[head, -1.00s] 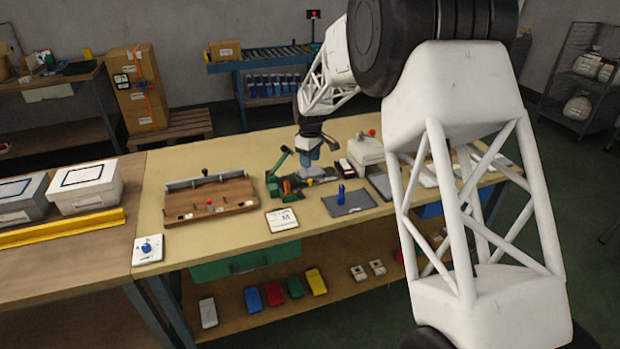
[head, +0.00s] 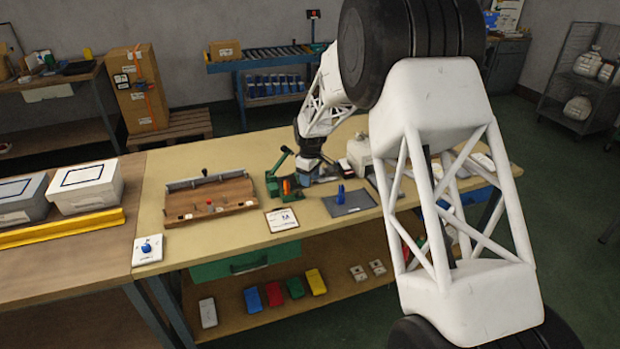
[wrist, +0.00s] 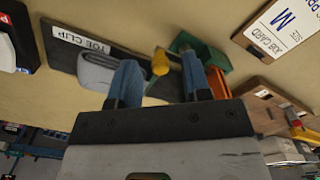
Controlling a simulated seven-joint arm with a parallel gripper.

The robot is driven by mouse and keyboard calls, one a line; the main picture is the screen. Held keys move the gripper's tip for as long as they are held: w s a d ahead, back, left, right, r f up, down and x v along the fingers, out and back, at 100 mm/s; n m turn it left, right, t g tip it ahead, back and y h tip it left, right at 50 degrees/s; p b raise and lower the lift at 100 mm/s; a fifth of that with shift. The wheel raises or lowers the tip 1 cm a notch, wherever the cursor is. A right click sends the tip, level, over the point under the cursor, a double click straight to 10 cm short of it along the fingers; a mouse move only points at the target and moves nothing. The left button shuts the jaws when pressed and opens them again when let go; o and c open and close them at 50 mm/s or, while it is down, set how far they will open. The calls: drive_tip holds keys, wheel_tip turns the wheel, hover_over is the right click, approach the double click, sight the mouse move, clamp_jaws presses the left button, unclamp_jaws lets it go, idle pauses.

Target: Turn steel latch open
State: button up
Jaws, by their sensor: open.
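My gripper (head: 308,170) is low over the bench, beside the green fixture (head: 279,186) with its upright lever and orange parts. In the wrist view my gripper's two blue fingers (wrist: 160,78) are apart, with nothing visibly held between them. Beyond them is a dark plate (wrist: 62,62) labelled TOE CLIP, with a rounded grey piece (wrist: 98,72) on it next to one finger. A yellow knob (wrist: 160,62) shows between the fingers, and green (wrist: 205,50) and orange (wrist: 216,82) parts are beside the other. I cannot tell which part is the steel latch; the fingers hide some of this area.
A wooden tray (head: 240,190) is to the left on the bench (head: 165,232). A job card (head: 281,219) lies in front of the green fixture. A grey plate (head: 360,207) with a blue upright piece (head: 341,195) is to its right. Bare bench shows behind the tray.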

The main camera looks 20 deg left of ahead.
drive_tip(key=shift+f, duration=0.15)
clamp_jaws()
drive_tip(key=shift+m, duration=0.4)
drive_tip(key=shift+s+d+m, duration=0.3)
drive_tip(key=shift+s+m, duration=0.1)
drive_tip(key=shift+m, duration=0.7)
drive_tip(key=m, duration=0.1)
drive_tip(key=s+m, duration=0.1)
drive_tip(key=m, duration=0.1)
drive_tip(key=shift+d+m, duration=0.2)
drive_tip(key=shift+m, duration=0.1)
drive_tip(key=m, duration=0.2)
drive_tip(key=s+m, duration=0.2)
drive_tip(key=m, duration=0.1)
drive_tip(key=shift+m, duration=0.3)
drive_tip(key=shift+a, duration=0.1)
